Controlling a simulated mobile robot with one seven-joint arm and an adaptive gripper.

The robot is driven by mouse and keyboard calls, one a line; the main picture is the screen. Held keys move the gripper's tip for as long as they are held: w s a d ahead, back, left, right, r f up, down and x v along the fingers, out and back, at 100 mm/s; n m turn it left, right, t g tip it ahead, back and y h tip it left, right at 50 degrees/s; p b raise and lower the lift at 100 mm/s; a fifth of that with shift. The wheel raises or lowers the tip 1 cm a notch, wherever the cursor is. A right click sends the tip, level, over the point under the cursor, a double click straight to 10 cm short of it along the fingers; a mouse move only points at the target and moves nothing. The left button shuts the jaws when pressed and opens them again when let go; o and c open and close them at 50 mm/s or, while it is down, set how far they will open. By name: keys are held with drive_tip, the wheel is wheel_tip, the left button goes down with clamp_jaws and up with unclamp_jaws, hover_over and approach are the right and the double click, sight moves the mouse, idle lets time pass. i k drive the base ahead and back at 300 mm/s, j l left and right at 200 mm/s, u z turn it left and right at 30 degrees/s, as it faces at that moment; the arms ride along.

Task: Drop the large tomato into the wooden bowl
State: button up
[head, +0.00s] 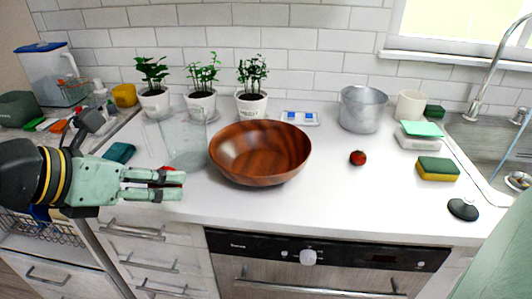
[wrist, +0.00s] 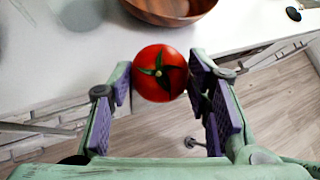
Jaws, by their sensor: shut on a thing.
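The large tomato (wrist: 160,73) is red with a green leafy top. It sits between the fingers of my gripper (wrist: 161,84) in the wrist view, and my gripper is shut on it. In the head view my gripper (head: 176,184) is at the left, by the counter's front edge, and fingers hide much of the tomato (head: 172,172). The brown wooden bowl (head: 258,166) stands on the counter to the right of the gripper and looks empty. Part of the bowl (wrist: 170,10) shows at the top of the wrist view, beyond the tomato.
A clear glass container (head: 186,145) stands behind my gripper, left of the bowl. A small tomato (head: 357,158) lies right of the bowl. A metal pot (head: 361,108), a sponge (head: 437,169) and several potted plants stand around.

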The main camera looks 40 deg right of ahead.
sight(270, 162)
drive_tip(key=i+l, duration=0.1)
drive_tip(key=l, duration=0.8)
drive_tip(key=i+l, duration=0.15)
drive_tip(key=l, duration=0.3)
